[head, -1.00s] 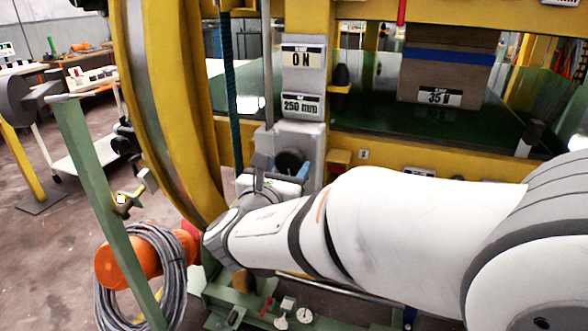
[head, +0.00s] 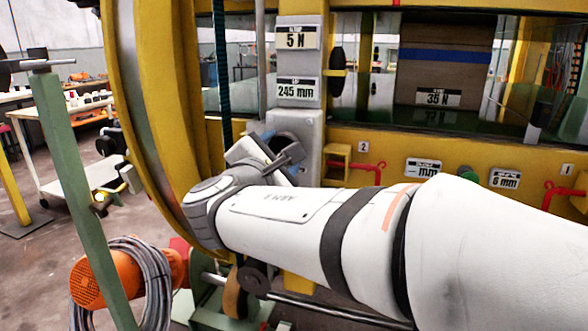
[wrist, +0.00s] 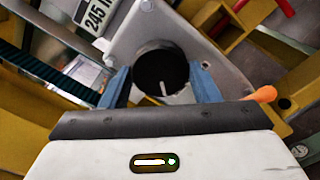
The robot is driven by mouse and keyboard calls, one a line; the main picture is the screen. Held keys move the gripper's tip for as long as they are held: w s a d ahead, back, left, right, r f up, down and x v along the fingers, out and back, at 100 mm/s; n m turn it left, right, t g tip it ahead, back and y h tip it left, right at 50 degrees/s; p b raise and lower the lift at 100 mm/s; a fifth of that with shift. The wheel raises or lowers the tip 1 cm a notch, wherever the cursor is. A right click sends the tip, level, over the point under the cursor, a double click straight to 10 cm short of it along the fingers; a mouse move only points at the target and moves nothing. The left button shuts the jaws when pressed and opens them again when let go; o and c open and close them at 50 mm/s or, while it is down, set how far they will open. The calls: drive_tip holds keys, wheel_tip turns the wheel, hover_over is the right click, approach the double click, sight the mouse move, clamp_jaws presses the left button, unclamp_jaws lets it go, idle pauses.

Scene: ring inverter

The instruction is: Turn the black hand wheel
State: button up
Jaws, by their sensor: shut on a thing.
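The black hand wheel (wrist: 161,72) is a short dark round knob on a grey housing in the wrist view. My gripper (wrist: 160,76) has its blue fingers on either side of it, shut on it. In the head view my gripper (head: 287,150) is rolled over against the grey column (head: 300,118). My wrist and fingers hide most of the wheel there. Signs on the column read 5 N (head: 297,38) and 245 mm (head: 298,91).
The large yellow ring (head: 150,110) stands close left of my wrist. A yellow beam (head: 390,150) with red handles runs right of the column.

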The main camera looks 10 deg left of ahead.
drive_tip(key=shift+m+b, duration=0.5)
drive_tip(key=shift+m, duration=0.1)
drive_tip(key=o, duration=1)
drive_tip(key=s+p, duration=0.1)
drive_tip(key=s, duration=0.6)
drive_tip(key=shift+s+a+p, duration=0.3)
drive_tip(key=shift+s+p, duration=0.05)
drive_tip(key=shift+s, duration=0.05)
drive_tip(key=shift+d, duration=0.1)
